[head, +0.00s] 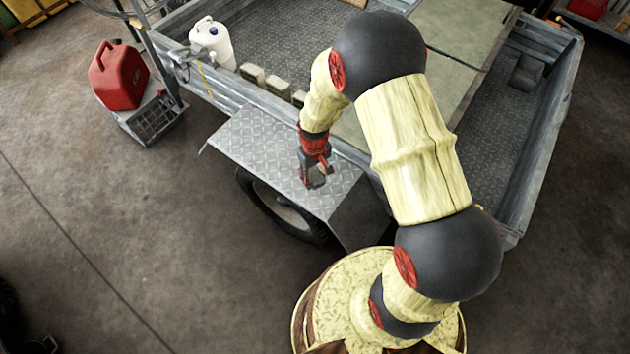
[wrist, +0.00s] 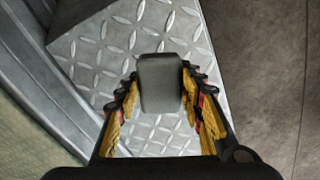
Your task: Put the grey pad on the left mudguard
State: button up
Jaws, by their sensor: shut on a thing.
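The grey pad (wrist: 160,84) is a small block with rounded edges, held between the fingers of my gripper (wrist: 160,100) in the wrist view. In the head view my gripper (head: 316,178) is over the near part of the left mudguard (head: 265,150), a diamond-plate metal shelf above a wheel on the trailer's side. The mudguard's plate (wrist: 115,45) also fills the middle of the wrist view beneath the pad. Whether the pad touches the plate cannot be told. In the head view the pad is too small and dark to make out clearly.
The trailer wall (head: 205,75) rises along the mudguard's inner side. Several small tan blocks (head: 252,75) and a white jug (head: 212,42) stand inside the trailer. A red fuel can (head: 118,75) is at the far left. The mudguard's left part is bare.

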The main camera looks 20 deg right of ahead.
aim_at(315, 181)
notch_tip(315, 181, down, 3)
jog(key=shift+f+b, duration=0.1)
jog(key=shift+b, duration=0.55)
jog(key=o, duration=1.3)
jog(key=shift+o, duration=0.2)
